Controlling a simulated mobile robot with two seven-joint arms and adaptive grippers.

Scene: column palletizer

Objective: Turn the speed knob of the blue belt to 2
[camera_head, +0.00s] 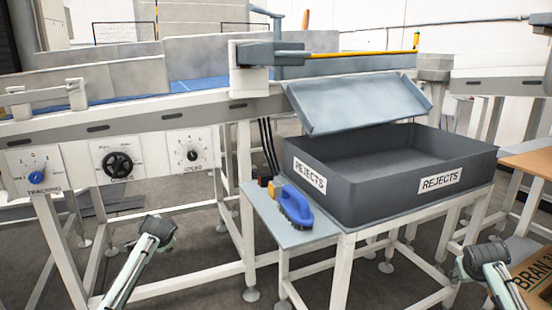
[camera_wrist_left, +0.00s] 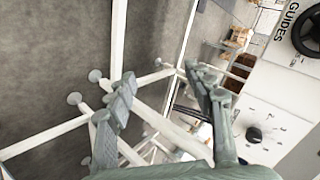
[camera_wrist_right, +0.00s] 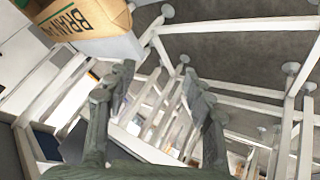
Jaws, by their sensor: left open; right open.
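The speed knob (camera_head: 192,155) is a small black knob on a white dial panel marked SPEED, on the front rail under the blue belt (camera_head: 200,84). Digits ring it, but I cannot read surely where it points. It also shows at the right of the left wrist view (camera_wrist_left: 254,135). My left gripper (camera_head: 160,228) is open and empty, below the panel and apart from the knob; its fingers show in the left wrist view (camera_wrist_left: 160,85). My right gripper (camera_head: 484,260) is open and empty, low at the right by the stand; its fingers show in the right wrist view (camera_wrist_right: 158,75).
Left of the speed knob are a black GUIDES handwheel (camera_head: 118,164) and a blue TRACKING knob (camera_head: 37,177). A dark REJECTS bin (camera_head: 346,205) stands on a white stand, beside a blue-handled brush (camera_head: 295,206). A carton (camera_head: 535,285) is at the lower right.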

